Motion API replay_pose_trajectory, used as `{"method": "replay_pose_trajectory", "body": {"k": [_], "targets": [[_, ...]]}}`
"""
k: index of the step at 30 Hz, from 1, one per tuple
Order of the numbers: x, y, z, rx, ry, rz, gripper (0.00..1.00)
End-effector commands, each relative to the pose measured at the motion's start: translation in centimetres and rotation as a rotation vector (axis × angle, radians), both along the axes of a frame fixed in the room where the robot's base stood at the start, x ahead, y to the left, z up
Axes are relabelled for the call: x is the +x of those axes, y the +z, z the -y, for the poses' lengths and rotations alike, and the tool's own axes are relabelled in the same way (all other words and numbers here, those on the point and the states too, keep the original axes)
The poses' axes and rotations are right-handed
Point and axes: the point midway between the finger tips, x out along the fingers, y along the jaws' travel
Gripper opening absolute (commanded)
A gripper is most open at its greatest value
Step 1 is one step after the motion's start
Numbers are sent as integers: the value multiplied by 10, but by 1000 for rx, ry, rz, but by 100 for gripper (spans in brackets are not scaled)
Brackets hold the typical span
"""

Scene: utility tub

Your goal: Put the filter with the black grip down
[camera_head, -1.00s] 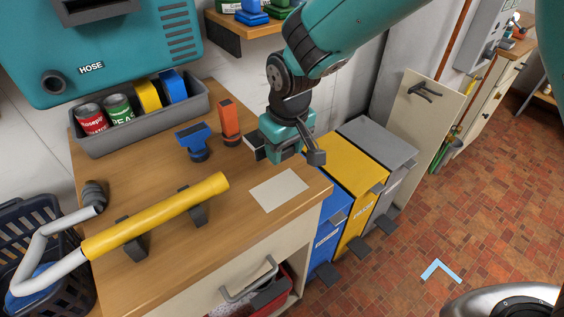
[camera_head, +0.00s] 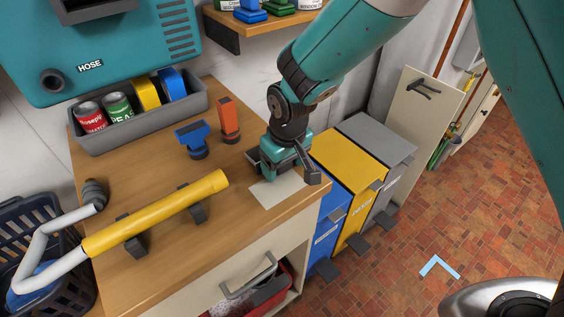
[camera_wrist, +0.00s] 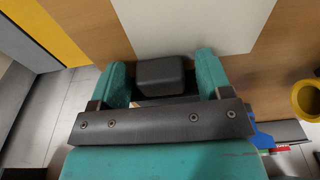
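My gripper (camera_head: 284,166) is low over the cream mat (camera_head: 266,197) at the right end of the wooden worktop. The mat (camera_wrist: 195,25) also shows in the wrist view, just beyond the grip.
A blue-handled piece (camera_head: 193,138) and an orange one (camera_head: 229,120) stand left of my gripper. A yellow tube (camera_head: 155,215) lies on dark supports at the front. A grey tray (camera_head: 140,127) holds cans and blocks. Blue, yellow (camera_head: 348,160) and grey bins stand right of the worktop.

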Motion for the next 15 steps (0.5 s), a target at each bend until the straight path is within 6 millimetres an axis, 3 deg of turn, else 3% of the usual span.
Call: {"method": "replay_pose_trajectory", "body": {"k": [9,15], "targets": [[0,8,0,1,0,2,72],[-3,44,2,3,0,5,72]]}}
